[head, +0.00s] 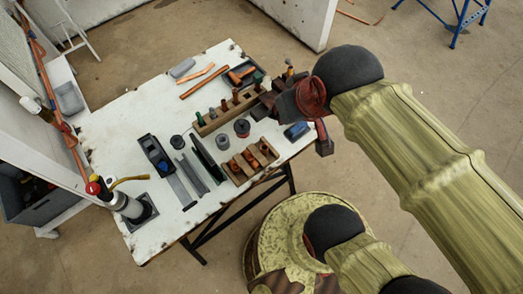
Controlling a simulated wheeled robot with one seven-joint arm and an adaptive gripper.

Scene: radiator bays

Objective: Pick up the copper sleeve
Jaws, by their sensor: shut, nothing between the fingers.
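Several small copper-coloured pieces sit in a low wooden rack (238,172) near the table's right edge; one of these is a copper fitting (250,158). I cannot tell which piece is the copper sleeve at this size. Two plain copper pipe lengths (198,82) lie at the back of the table, and a copper piece (241,75) lies in a dark tray beside them. My gripper (268,98) is above the table's right back edge, by the end of a long wooden rack. It is shut and empty, and its fingertips are hard to make out against the dark parts there.
The long wooden rack (212,125) holds several upright tools. A black level-like tool (156,155), grey metal channels (188,178), dark spools (242,127) and a blue item (297,130) lie on the white table (110,130). A torch bottle (125,204) stands at the front left.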

